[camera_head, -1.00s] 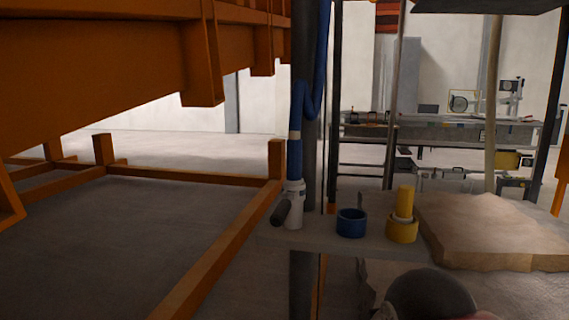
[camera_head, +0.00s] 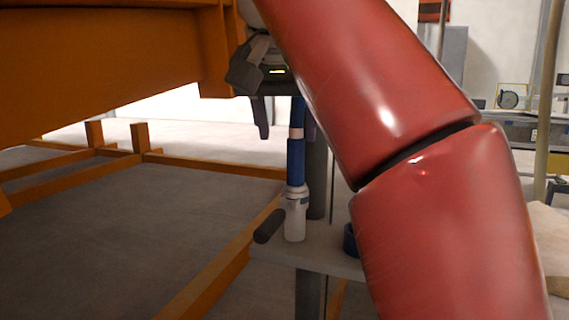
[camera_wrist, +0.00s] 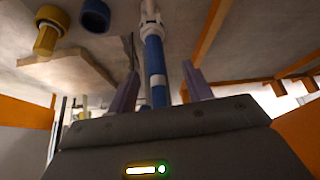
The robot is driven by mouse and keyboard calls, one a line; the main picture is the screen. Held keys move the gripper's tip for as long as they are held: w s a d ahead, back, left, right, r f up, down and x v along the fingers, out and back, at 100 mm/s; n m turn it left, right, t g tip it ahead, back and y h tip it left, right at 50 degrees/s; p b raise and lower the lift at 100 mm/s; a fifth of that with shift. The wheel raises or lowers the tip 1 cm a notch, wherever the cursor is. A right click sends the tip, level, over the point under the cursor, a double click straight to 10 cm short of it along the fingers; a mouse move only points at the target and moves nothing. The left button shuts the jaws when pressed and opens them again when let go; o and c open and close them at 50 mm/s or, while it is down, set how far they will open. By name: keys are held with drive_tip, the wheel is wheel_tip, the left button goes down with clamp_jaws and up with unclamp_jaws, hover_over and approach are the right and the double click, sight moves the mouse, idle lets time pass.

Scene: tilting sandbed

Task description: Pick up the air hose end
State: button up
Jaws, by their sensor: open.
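The air hose end is a blue hose with a white fitting (camera_head: 295,215) and a dark handle at its side. It stands upright at the corner of a grey shelf (camera_head: 275,250). My gripper (camera_head: 287,132) is open above the fitting, its fingers pointing down along the hose. In the wrist view the blue hose, with its white band, shows between the two spread fingers (camera_wrist: 160,72), and the white fitting (camera_wrist: 150,20) lies beyond the fingertips. I cannot tell whether either finger touches the hose.
A blue cup (camera_head: 351,240) stands right of the fitting, mostly hidden by my red arm. The wrist view shows a yellow piece (camera_wrist: 48,35) and a tan slab (camera_wrist: 75,68). An orange frame (camera_head: 120,70) hangs close left of my gripper, and a dark post (camera_head: 317,185) stands behind the hose.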

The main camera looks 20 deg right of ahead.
sight(295, 146)
drive_tip(key=b+x, duration=0.1)
drive_tip(key=x, duration=0.1)
drive_tip(key=b+x, duration=0.1)
drive_tip(key=x, duration=0.2)
drive_tip(key=b+x, duration=0.1)
drive_tip(key=x, duration=0.1)
drive_tip(key=shift+d+f, duration=0.15)
drive_tip(key=shift+d, duration=0.3)
clamp_jaws()
